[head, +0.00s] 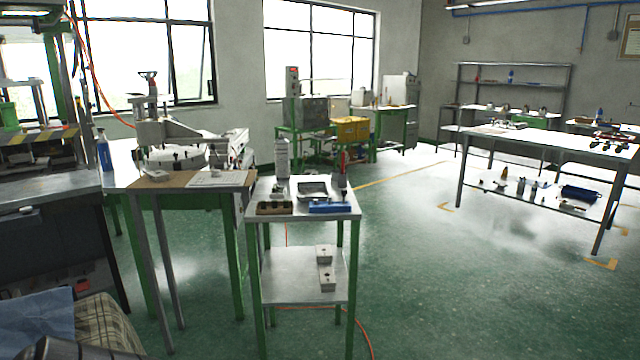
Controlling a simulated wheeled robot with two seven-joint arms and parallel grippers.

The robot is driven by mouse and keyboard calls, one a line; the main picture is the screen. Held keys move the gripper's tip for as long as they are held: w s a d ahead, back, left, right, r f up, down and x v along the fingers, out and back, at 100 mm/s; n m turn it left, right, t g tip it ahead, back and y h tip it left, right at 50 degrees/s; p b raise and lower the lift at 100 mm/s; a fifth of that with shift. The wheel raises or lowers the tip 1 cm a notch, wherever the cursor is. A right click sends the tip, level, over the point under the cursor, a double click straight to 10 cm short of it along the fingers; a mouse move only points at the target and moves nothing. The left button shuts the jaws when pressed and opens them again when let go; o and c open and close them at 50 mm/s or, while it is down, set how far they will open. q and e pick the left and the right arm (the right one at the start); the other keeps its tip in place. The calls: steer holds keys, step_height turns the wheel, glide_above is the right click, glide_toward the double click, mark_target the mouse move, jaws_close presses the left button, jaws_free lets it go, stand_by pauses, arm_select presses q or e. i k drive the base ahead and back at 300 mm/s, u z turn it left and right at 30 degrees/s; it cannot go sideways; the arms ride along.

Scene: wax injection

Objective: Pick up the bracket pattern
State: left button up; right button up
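I cannot make out the bracket pattern for certain; small parts on the tables are too far and small to tell apart. The nearest small table (335,214) has a white top with a brown block with dark holes (274,208), a blue block (329,207) and a grey tray (313,189) on it. Pale blocks (326,278) lie on its lower shelf. The bench to its left (175,181) carries a grey machine (180,135) and a pale sheet (217,178). Neither of my grippers is in view.
A press (40,120) stands at the left. A long table (560,141) with small parts stands at the right, and a yellow bin (352,130) at the back. An orange hose (366,335) lies on the floor. Green floor (430,280) is clear between the tables.

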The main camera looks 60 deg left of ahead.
mark_target(278, 188)
steer(key=i, duration=1.1)
steer(key=u, duration=2.75)
steer(key=i, duration=0.55)
steer(key=u, duration=0.25)
